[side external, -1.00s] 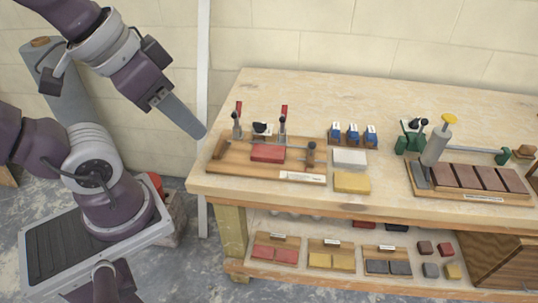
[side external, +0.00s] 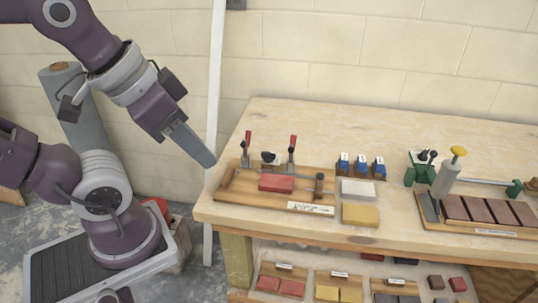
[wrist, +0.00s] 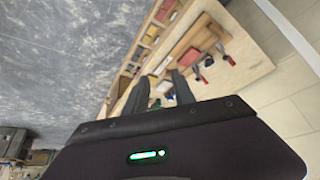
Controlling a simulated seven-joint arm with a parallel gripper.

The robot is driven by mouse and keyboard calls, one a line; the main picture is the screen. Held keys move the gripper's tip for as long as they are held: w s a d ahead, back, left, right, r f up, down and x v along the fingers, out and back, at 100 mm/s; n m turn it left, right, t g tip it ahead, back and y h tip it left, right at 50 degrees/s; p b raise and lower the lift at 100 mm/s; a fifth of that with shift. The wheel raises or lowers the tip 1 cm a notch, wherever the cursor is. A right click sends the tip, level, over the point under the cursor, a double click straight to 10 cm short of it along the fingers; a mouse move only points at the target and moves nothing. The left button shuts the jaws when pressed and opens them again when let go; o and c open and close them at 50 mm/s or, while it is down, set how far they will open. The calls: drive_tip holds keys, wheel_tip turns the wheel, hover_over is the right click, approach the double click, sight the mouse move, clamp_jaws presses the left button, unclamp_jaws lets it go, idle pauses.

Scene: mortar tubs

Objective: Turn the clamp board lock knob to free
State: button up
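The clamp board (side external: 232,196) is a wooden board at the left end of the bench. It carries a red brick (side external: 277,182), two upright toggle clamps with red handles (side external: 293,142), a rod and a brown post (side external: 319,186). A small dark and white round part (side external: 269,158) sits between the clamps; I cannot tell which part is the lock knob or its setting. My gripper (side external: 212,164) hangs left of the board, apart from it. In the wrist view its two fingers (wrist: 160,92) are spread and empty, and the board (wrist: 196,36) shows beyond them.
Blue-topped small blocks (side external: 361,163), a white block (side external: 358,189) and a yellow block (side external: 360,214) stand right of the board. A brick tray (side external: 480,232) with a yellow-topped grey part (side external: 447,175) is further right. A pale upright post (side external: 213,100) stands behind my gripper.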

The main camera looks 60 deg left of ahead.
drive_tip(key=w+a+m+g+y, duration=0.1)
drive_tip(key=w+a+m+g, duration=0.3)
drive_tip(key=w, duration=0.7)
drive_tip(key=m+g, duration=0.1)
drive_tip(key=m, duration=0.4)
hover_over(268, 156)
wheel_tip(268, 156, down, 14)
drive_tip(key=f, duration=0.1)
drive_tip(key=shift+g+h, duration=0.3)
drive_tip(key=shift+h, duration=0.2)
drive_tip(key=f, duration=0.6)
drive_tip(key=shift+w+a+f, duration=0.15)
drive_tip(key=shift+a+f, duration=0.05)
drive_tip(key=shift+f, duration=0.65)
clamp_jaws()
